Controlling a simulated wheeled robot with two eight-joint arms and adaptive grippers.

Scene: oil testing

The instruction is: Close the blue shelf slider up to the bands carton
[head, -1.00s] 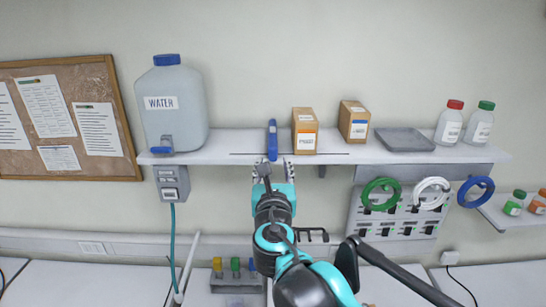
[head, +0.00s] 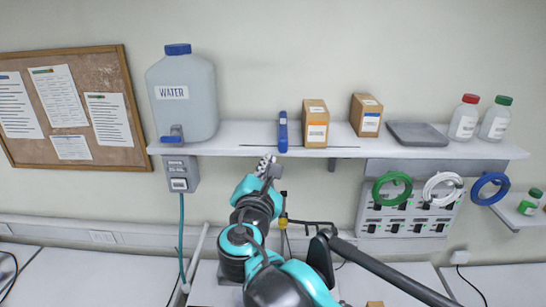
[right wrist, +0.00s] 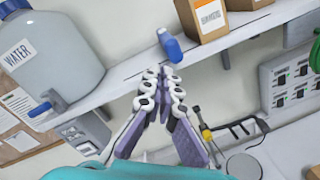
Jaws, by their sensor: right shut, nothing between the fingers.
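The blue slider (head: 282,132) stands upright at the front of the white shelf (head: 230,143), on a thin dark slot. A brown carton with an orange-striped label (head: 315,125) stands to its right, with a small gap between them. A second brown carton with a blue-marked label (head: 366,115) stands farther right. I cannot read which one is the bands carton. My right gripper (head: 267,162) is shut and empty, below the shelf front and slightly left of the slider. The right wrist view shows its closed fingers (right wrist: 163,78) apart from the slider (right wrist: 169,45). My left gripper is out of view.
A water jug (head: 183,100) with a blue tap stands at the shelf's left end. A grey tray (head: 418,134) and two bottles (head: 465,118) stand at the right. Coloured cable coils (head: 392,190) hang below. The shelf between jug and slider is clear.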

